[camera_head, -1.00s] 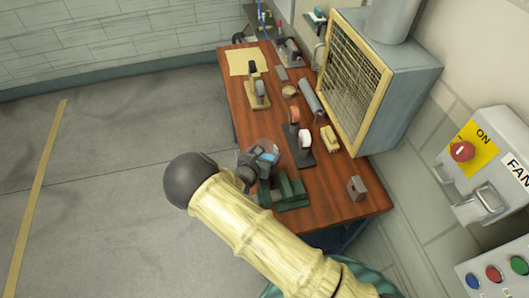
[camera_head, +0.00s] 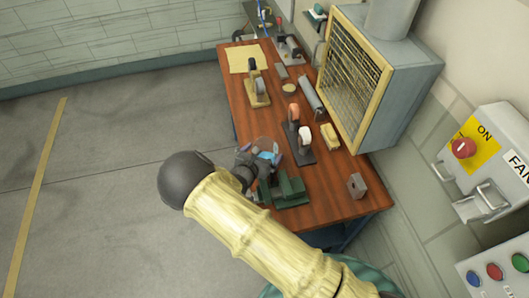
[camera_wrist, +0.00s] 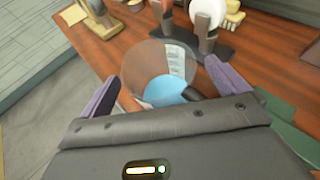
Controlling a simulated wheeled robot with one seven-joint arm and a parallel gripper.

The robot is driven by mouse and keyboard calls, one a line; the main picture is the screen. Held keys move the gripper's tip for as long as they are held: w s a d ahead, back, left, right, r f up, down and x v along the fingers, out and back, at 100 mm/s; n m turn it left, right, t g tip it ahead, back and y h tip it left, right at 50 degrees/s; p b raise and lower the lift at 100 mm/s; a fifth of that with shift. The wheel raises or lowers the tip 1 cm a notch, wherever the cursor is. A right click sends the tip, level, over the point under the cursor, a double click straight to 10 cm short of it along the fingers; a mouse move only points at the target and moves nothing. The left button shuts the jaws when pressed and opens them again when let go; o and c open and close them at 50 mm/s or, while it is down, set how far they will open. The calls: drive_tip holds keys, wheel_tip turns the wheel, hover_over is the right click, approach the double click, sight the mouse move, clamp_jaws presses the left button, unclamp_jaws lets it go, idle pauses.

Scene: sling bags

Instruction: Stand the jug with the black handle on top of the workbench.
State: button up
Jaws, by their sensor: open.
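The jug (camera_head: 266,146) is clear, with blue contents low inside, and appears upright over the near left part of the wooden workbench (camera_head: 335,185). In the wrist view the jug (camera_wrist: 152,62) is ahead of my gripper, with its black handle (camera_wrist: 194,93) facing me. My gripper (camera_wrist: 161,72) is open, with one purple finger on each side of the handle and no visible grip on it. In the head view my gripper (camera_head: 260,164) is at the bench's left edge, beside the jug. I cannot clearly see whether the jug's base touches the wood.
A green vise-like block (camera_head: 288,190) stands close in front of the jug. A dark stand with round heads (camera_head: 302,145) is just to the right. A grey block (camera_head: 356,185) is near the front corner. A caged fan box (camera_head: 385,90) borders the bench.

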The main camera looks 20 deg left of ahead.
drive_tip(key=b+v, duration=0.3)
drive_tip(key=v, duration=0.7)
drive_tip(key=shift+s, duration=0.25)
drive_tip(key=w+d+m+g+h, duration=0.1)
drive_tip(key=d+m, duration=0.1)
drive_tip(key=d, duration=0.1)
drive_tip(key=d+r+m+g+h, duration=0.1)
drive_tip(key=d+m, duration=0.1)
drive_tip(key=d, duration=0.2)
drive_tip(key=w+d+r+m+g+h, duration=0.1)
drive_tip(key=d+m+h, duration=0.1)
drive_tip(key=d+m, duration=0.1)
drive_tip(key=shift+w+d+r+g, duration=0.1)
drive_tip(key=shift+w+d+g, duration=0.2)
drive_tip(key=shift+d, duration=0.35)
drive_tip(key=s+d+r+m+g+y, duration=0.2)
drive_tip(key=s+d+r+m, duration=0.1)
drive_tip(key=d+m, duration=0.5)
drive_tip(key=s+d+r+m+g+y, duration=0.2)
drive_tip(key=d+r+m, duration=0.3)
drive_tip(key=d+m, duration=0.3)
drive_tip(key=s+d+r+m+g+y, duration=0.1)
drive_tip(key=s+d+r+m+g, duration=0.2)
drive_tip(key=d+m, duration=0.4)
drive_tip(key=s+r+m, duration=0.1)
drive_tip(key=m, duration=0.3)
drive_tip(key=shift+s+d+r+m+y, duration=0.15)
drive_tip(key=shift+d+r+m+y, duration=0.1)
drive_tip(key=shift+d+m+y, duration=0.15)
